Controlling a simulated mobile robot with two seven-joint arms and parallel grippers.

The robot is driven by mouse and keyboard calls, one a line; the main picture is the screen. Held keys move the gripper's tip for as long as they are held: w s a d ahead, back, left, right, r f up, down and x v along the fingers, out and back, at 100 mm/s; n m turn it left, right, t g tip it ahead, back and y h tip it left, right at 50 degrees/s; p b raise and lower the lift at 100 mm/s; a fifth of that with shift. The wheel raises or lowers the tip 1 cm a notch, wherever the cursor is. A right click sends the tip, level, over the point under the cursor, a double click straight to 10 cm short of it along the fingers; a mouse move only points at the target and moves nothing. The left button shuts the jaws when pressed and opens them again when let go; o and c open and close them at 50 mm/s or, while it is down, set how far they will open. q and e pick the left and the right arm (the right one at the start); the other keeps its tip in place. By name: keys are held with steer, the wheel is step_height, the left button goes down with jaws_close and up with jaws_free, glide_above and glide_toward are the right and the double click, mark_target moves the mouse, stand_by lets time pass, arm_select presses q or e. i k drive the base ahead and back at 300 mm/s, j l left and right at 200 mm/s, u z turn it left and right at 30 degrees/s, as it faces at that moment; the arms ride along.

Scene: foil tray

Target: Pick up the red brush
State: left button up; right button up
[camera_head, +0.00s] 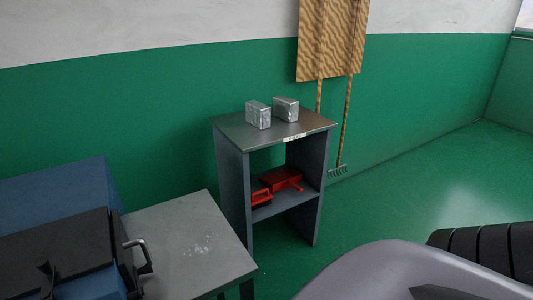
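Two red items lie on the inner shelf of a grey open cabinet. The nearer, left one (261,197) has a dark part along it and looks like the red brush. The other red item (284,179) lies just behind and to the right, flat and wider, like a dustpan. They are small in view, so I cannot be sure which is which. Neither of my grippers shows in the head view, and nothing is seen touching the red items.
The grey cabinet (228,174) stands by the green wall with two foil-like silver blocks (258,115) (286,109) on top. A grey table (180,235) with white specks and a blue-and-black machine (60,210) are at left. Green floor (420,190) is clear.

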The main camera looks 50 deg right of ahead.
mark_target(264, 198)
steer(key=z, duration=1.55)
steer(key=i+u, duration=0.1)
steer(key=u, duration=0.25)
steer(key=l+u, duration=0.15)
steer(key=u, duration=0.2)
steer(key=i+l+u, duration=0.1)
steer(key=u, duration=0.3)
steer(key=i+l+u, duration=0.1)
steer(key=l+u, duration=0.4)
steer(key=l, duration=0.2)
steer(key=l+u, duration=0.35)
steer(key=l, duration=1.2)
